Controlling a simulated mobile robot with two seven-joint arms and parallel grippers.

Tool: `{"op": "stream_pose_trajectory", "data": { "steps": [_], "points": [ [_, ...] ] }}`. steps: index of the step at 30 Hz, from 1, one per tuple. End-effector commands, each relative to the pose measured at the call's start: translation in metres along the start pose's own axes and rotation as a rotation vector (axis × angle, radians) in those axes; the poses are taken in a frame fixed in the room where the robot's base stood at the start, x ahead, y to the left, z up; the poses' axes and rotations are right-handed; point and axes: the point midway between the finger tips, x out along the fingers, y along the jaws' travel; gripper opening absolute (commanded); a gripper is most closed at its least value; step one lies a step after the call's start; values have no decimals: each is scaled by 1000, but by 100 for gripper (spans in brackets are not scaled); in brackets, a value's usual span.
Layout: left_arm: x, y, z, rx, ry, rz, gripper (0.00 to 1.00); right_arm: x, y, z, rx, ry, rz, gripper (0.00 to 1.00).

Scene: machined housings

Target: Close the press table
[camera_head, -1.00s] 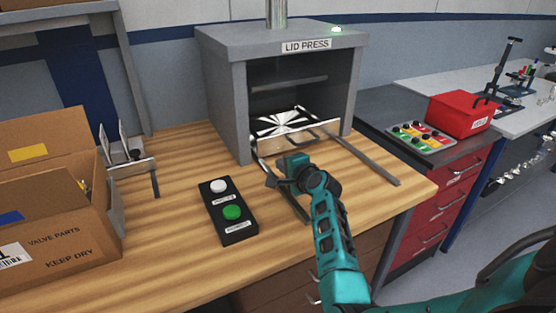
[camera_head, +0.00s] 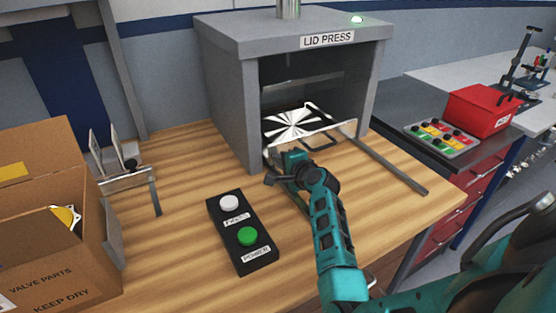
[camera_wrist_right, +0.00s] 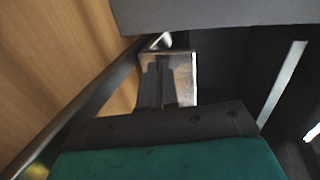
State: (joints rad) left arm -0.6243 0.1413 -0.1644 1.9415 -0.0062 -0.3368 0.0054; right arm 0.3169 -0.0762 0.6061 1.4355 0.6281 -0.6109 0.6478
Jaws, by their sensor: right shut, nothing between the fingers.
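The lid press (camera_head: 225,100) is a grey box with an open front. Its press table (camera_head: 298,126), a plate with a black-and-white radial pattern, lies mostly inside the opening. Its front edge with a handle bar (camera_head: 322,146) is near the mouth. Two rails (camera_head: 395,170) stick out over the bench. My right gripper (camera_head: 277,174) is shut and empty at the left front of the press table. In the right wrist view its fingers (camera_wrist_right: 164,82) are close to a metal edge; whether they touch it I cannot tell. My left gripper is not in view.
A button box (camera_head: 240,232) with a white and a green button lies left of my right arm. An open cardboard box (camera_head: 60,265) and a metal stand (camera_head: 130,180) are at the left. A red bin (camera_head: 482,112) and a button panel (camera_head: 442,137) stand at the right.

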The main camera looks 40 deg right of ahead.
Motion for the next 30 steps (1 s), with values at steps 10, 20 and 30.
{"op": "stream_pose_trajectory", "data": {
  "steps": [10, 20, 30],
  "points": [
    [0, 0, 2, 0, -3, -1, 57, 0, 0, 0, 0, 0, 0, 0],
    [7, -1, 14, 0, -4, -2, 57, 41, -11, 0, 2, -1, -1, 0],
    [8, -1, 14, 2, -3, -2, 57, 47, -17, 0, 0, 1, -4, 0]
  ]
}}
